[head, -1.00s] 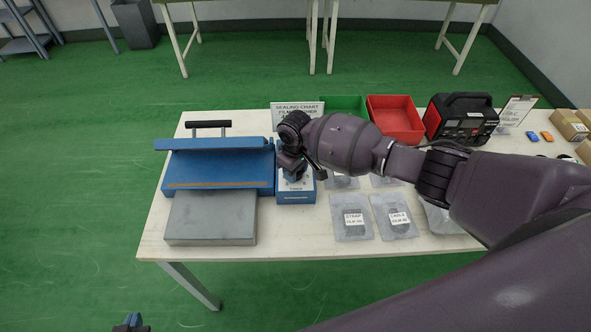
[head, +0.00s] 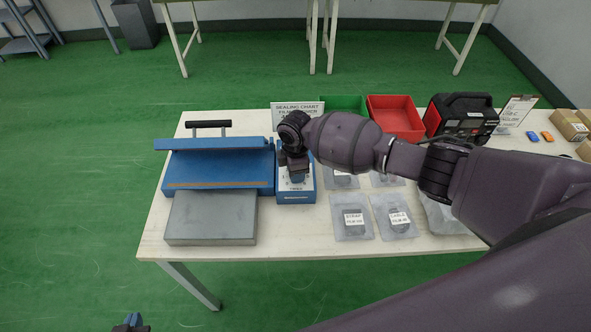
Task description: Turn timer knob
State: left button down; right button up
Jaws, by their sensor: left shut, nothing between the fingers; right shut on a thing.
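The blue timer box (head: 296,198) stands on the table, just right of the blue sealer. Its top has a pale panel, and the knob on it is hidden by my gripper. My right gripper (head: 298,177) is above that panel, pointing down, shut on what appears to be the timer knob. My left gripper (head: 131,325) shows only at the bottom edge, over the floor in front of the table, shut and empty.
The blue sealer (head: 215,171) with a black handle and a grey plate (head: 211,217) fill the table's left. Bagged parts (head: 352,217) lie right of the timer. A sign (head: 297,114), green bin (head: 343,104), red bin (head: 396,118) and black machine (head: 461,119) stand behind.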

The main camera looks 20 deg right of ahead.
jog(key=n, duration=0.6)
jog(key=shift+n, duration=0.3)
jog(key=n, duration=0.6)
jog(key=shift+b, duration=0.3)
jog(key=shift+n, duration=0.4)
jog(key=o, duration=0.9)
notch_tip(320, 180, up, 11)
jog(key=shift+f+b, duration=0.1)
jog(key=shift+b, duration=0.2)
